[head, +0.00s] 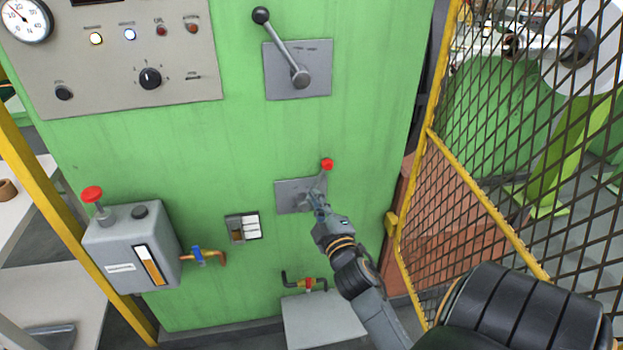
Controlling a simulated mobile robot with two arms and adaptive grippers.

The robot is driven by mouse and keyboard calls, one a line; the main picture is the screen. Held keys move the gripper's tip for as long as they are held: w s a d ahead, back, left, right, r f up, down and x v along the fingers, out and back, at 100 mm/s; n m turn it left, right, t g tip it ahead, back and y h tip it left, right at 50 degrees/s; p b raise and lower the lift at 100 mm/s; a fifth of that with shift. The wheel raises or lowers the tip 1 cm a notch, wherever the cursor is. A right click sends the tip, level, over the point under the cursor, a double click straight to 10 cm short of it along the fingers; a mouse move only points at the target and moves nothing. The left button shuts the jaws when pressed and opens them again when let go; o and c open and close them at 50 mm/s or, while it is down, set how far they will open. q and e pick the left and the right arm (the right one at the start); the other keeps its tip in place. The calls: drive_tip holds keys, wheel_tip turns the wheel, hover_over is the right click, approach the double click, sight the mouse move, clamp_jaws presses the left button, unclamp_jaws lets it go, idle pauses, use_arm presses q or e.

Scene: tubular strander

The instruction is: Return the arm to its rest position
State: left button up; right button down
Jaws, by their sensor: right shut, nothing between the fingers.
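My right arm comes in from the lower right, and its gripper (318,202) is shut with nothing in it. The gripper is in front of a small grey plate (288,194) with a red-knobbed lever (327,165) on the green cabinet. The fingertips overlap the lever's lower part in the picture; I cannot tell whether they touch it. My left gripper is not in view.
A larger lever with a black knob (261,15) is above. A yellow-framed mesh fence (470,215) stands close on the right.

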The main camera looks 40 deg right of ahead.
drive_tip(key=shift+s, duration=0.3)
idle(0.4)
drive_tip(key=s+a+f+m+g+y, duration=0.15)
drive_tip(key=a+f, duration=0.25)
drive_tip(key=f, duration=0.8)
drive_tip(key=s+a+f+g+y, duration=0.2)
drive_tip(key=s+a+f+g, duration=0.15)
drive_tip(key=f, duration=0.85)
drive_tip(key=s+a+f+m+g+y, duration=0.15)
drive_tip(key=a+f, duration=0.25)
drive_tip(key=f, duration=0.8)
drive_tip(key=s+a+f+g+y, duration=0.2)
drive_tip(key=s+a+f+g, duration=0.3)
drive_tip(key=s+f, duration=0.8)
drive_tip(key=s+a+f+m+g, duration=0.1)
drive_tip(key=s+f, duration=0.3)
drive_tip(key=s, duration=0.6)
drive_tip(key=s+a+f+m+g, duration=0.1)
drive_tip(key=s+f+g, duration=0.2)
drive_tip(key=s, duration=0.7)
drive_tip(key=shift+a+f+g+y, duration=0.3)
drive_tip(key=shift+a+f+g, duration=0.05)
drive_tip(key=shift+f, duration=0.35)
drive_tip(key=shift+s, duration=0.1)
